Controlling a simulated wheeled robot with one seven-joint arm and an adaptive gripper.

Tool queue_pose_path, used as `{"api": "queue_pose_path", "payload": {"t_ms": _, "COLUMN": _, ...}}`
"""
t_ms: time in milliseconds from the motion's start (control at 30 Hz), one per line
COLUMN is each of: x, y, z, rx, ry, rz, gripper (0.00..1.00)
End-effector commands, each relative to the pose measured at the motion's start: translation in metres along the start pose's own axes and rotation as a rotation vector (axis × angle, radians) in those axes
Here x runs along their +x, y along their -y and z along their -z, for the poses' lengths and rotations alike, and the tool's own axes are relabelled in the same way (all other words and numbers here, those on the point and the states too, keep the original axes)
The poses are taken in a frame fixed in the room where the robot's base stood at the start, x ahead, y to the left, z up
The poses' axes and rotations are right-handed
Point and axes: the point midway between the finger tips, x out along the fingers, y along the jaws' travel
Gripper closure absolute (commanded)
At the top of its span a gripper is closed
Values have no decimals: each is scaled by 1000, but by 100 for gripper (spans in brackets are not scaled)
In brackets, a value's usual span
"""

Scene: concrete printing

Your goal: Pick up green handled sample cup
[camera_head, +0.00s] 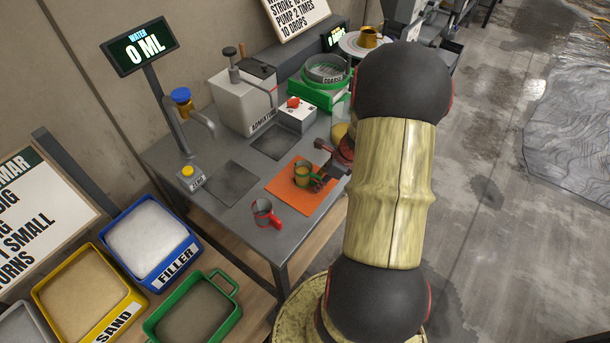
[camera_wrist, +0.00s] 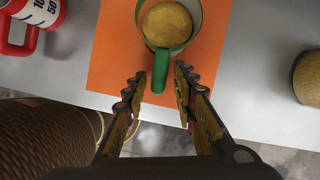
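The green handled sample cup (camera_head: 302,174) stands upright on an orange mat (camera_head: 289,206) on the grey table. In the wrist view the cup (camera_wrist: 192,14) is at the top, with yellowish stuff inside and its green handle (camera_wrist: 160,72) pointing down toward me. My gripper (camera_wrist: 161,84) is open, with one finger on each side of the handle's end. I see gaps between fingers and handle and cannot tell any contact. In the head view my gripper (camera_head: 319,182) is beside the cup, partly hidden by my arm.
A red handled cup (camera_head: 266,214) stands left of the mat; it also shows in the wrist view (camera_wrist: 40,14). A round yellowish object (camera_wrist: 308,78) is at the right. An admixture box (camera_head: 243,103) and green sieve (camera_head: 324,82) stand behind.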

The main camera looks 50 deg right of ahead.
Motion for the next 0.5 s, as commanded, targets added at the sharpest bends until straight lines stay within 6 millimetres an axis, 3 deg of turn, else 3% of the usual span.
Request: {"api": "queue_pose_path", "payload": {"t_ms": 500, "x": 0, "y": 0, "z": 0, "rx": 0, "ry": 0, "rz": -1, "gripper": 100}}
